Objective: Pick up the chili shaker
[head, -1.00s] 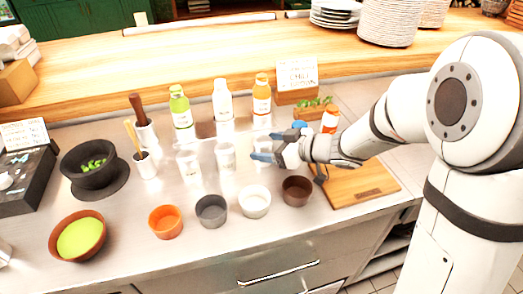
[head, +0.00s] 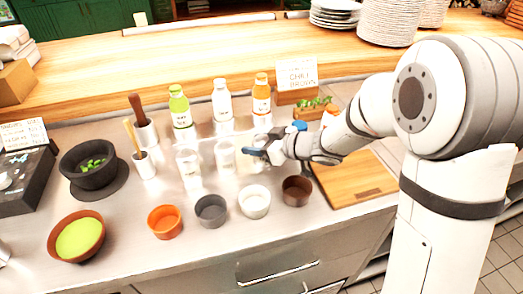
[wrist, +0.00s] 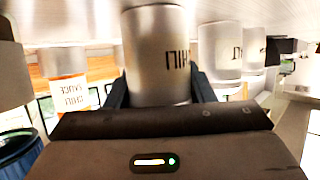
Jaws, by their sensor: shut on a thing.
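My gripper (head: 272,142) reaches in from the right over the steel counter, beside the row of white shakers. In the wrist view my gripper (wrist: 160,92) has a dark finger on each side of a pale cylindrical shaker (wrist: 158,50) and is shut on it. Its dark lettering is upside down and partly cut off, and looks like CHILI. In the head view the gripper largely hides this shaker. Two similar shakers stand to its left, one close by (head: 225,157) and one further left (head: 188,164).
Green, white and orange bottles (head: 262,97) stand behind the shakers. In front are several small bowls, including an orange one (head: 165,222) and a white one (head: 254,201). A wooden board (head: 355,184) lies right. A dark mortar (head: 88,165) stands left.

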